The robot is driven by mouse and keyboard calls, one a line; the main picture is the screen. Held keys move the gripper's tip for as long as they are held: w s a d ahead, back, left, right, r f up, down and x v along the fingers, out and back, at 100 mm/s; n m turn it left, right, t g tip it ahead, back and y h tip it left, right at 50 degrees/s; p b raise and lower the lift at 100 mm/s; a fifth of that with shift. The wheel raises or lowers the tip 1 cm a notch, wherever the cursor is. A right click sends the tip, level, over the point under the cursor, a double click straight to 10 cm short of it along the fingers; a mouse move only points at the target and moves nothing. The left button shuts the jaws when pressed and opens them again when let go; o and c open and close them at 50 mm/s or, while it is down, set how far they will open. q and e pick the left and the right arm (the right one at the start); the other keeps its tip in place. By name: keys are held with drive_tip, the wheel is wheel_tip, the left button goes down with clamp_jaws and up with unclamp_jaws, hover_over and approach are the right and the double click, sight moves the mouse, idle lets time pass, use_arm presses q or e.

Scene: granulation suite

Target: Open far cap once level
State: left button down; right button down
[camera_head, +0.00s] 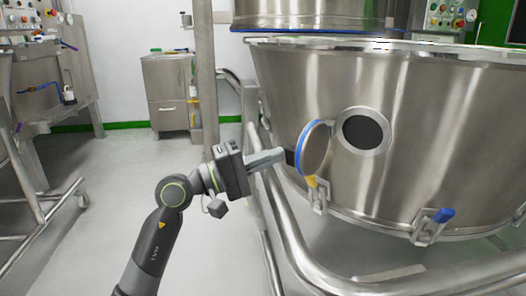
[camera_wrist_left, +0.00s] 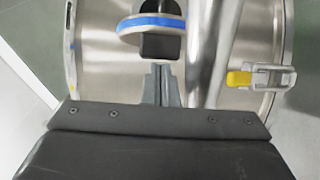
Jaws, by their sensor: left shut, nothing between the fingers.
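The round cap (camera_head: 314,148) with a blue edge stands swung out from the side of the steel bowl (camera_head: 435,115). The round port (camera_head: 364,131) beside it is uncovered and shows a dark opening. A black handle (camera_head: 290,157) sticks out from the cap's outer face. My left gripper (camera_head: 282,153) is shut, its tips at the handle with nothing held. In the left wrist view the blue-edged cap (camera_wrist_left: 150,25) and black handle (camera_wrist_left: 160,46) lie just beyond the shut fingertips (camera_wrist_left: 160,68); I cannot tell whether they touch. My right gripper is out of view.
A yellow-handled clamp (camera_head: 313,190) sits below the cap, and a blue-handled clamp (camera_head: 435,223) sits farther right. A thick steel pipe frame (camera_head: 300,250) curves under the bowl. A steel cabinet (camera_head: 168,90) stands at the back. The floor (camera_head: 105,180) at left is clear.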

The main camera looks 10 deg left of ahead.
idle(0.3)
use_arm(q)
drive_tip(key=v, duration=1.7)
drive_tip(key=shift+a+b, duration=0.2)
drive_tip(key=shift+b, duration=0.15)
